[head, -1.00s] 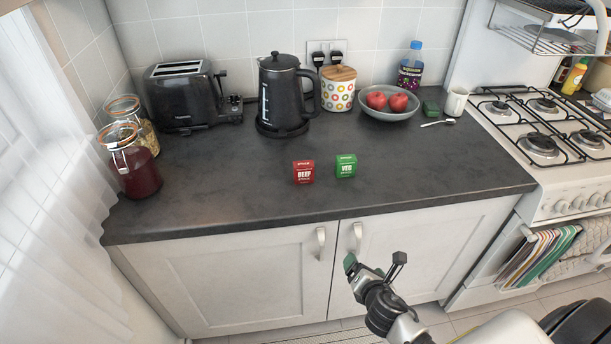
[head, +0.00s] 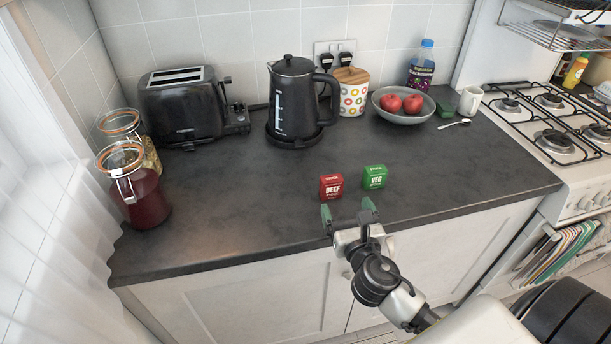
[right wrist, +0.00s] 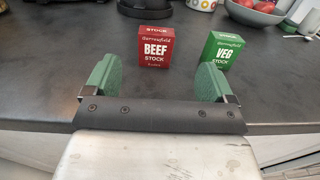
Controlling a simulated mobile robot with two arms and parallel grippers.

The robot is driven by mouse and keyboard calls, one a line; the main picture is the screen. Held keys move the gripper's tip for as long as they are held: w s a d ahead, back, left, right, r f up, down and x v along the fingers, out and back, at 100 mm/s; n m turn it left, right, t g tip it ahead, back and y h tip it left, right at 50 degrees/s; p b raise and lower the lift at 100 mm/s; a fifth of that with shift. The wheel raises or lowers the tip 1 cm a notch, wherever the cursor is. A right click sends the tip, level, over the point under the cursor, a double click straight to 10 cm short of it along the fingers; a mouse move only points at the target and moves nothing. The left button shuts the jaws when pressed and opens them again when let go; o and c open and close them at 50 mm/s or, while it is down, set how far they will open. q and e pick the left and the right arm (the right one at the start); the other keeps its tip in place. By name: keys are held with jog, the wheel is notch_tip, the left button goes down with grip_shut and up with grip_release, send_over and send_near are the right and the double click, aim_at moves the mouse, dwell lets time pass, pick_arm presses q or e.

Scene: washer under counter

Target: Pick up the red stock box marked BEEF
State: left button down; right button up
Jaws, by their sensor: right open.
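The red stock box marked BEEF (head: 331,187) stands upright on the dark counter, near the front edge. The green box marked VEG (head: 374,177) stands just to its right. My right gripper (head: 348,213) is open and empty at the counter's front edge, in front of the two boxes. In the right wrist view, the red box (right wrist: 156,47) stands beyond and between the two green fingertips (right wrist: 156,82), a little left of their right finger. The green box (right wrist: 221,48) shows beyond the right finger. My left gripper is not in view.
A black kettle (head: 294,103), black toaster (head: 187,109), spotted canister (head: 351,94) and fruit bowl (head: 403,108) stand along the back of the counter (head: 235,205). Glass jars (head: 136,190) are at the left. The counter around the red box's left side is clear.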

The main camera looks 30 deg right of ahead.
aim_at(331, 177)
jog(key=w, duration=0.2)
jog(key=shift+w+a+r, duration=0.1)
jog(key=shift+w+a, duration=0.1)
jog(key=shift+w, duration=0.15)
jog(key=x, duration=0.1)
jog(key=p+x, duration=0.1)
jog(key=x, duration=0.1)
jog(key=shift+w+d, duration=0.15)
jog(key=shift+d, duration=0.3)
jog(key=shift+w, duration=0.35)
jog(key=x, duration=0.2)
jog(key=p+x, duration=0.1)
jog(key=shift+w+d+r, duration=0.1)
jog(key=shift+w+r, duration=0.1)
jog(key=shift+w, duration=0.15)
jog(key=shift+w+d+f, duration=0.1)
jog(key=shift+w+d, duration=0.05)
jog(key=shift+w, duration=0.35)
jog(key=c, duration=1)
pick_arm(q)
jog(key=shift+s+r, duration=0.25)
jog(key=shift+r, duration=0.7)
pick_arm(e)
jog(key=shift+c, duration=0.2)
